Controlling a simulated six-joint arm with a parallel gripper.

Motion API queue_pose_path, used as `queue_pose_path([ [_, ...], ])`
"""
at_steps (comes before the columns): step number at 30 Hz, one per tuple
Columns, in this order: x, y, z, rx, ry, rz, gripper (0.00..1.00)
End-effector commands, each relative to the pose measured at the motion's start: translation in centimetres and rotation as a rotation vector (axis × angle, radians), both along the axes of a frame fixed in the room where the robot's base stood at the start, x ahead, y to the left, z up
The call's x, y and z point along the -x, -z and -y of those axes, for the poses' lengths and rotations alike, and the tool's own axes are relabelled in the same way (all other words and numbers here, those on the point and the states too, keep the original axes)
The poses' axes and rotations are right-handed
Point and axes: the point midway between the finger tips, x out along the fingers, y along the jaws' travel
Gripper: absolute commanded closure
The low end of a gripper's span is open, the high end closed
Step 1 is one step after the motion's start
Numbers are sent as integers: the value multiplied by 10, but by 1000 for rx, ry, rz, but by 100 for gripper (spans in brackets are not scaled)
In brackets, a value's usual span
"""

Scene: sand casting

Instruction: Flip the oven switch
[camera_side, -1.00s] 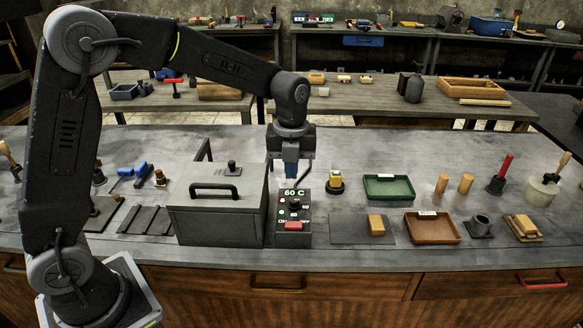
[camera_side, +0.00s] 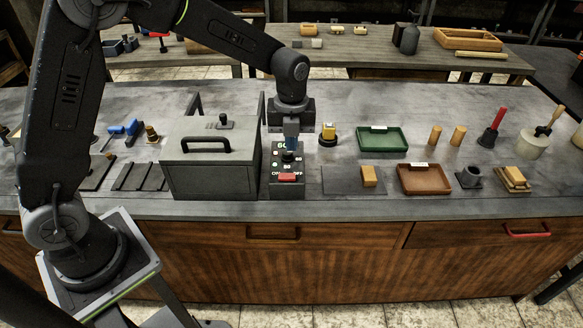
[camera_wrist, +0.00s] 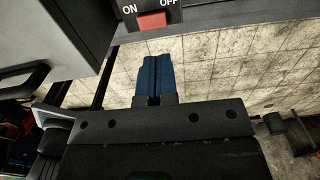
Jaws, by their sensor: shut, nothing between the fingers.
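The grey oven (camera_side: 212,178) stands on the workbench with its black handle facing front. Right of it is the dark control box (camera_side: 286,190) with green readings, a knob and a red switch (camera_side: 287,178) by the ON and OFF labels. In the wrist view the red switch (camera_wrist: 151,21) lies at the top, with ON to its left and OFF to its right. Which way it is set, I cannot tell. My gripper (camera_side: 290,149) is above the control box and hides part of its display. Its blue fingers (camera_wrist: 155,57) are shut and empty, apart from the switch.
A yellow-topped item (camera_side: 328,133) stands close right of my gripper. Farther right are a green tray (camera_side: 382,150), a brown tray (camera_side: 425,191) and wooden blocks. The bench front edge (camera_side: 340,212) is just before the control box, with floor beyond.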

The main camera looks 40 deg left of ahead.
Motion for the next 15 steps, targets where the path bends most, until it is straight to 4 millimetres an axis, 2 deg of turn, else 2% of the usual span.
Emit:
queue_pose_path([
  [1,1,13,0,0,0,-6,100],
  [6,1,47,0,-1,0,-5,100],
  [12,0,75,0,1,0,-2,100],
  [15,0,82,0,0,0,-1,100],
])
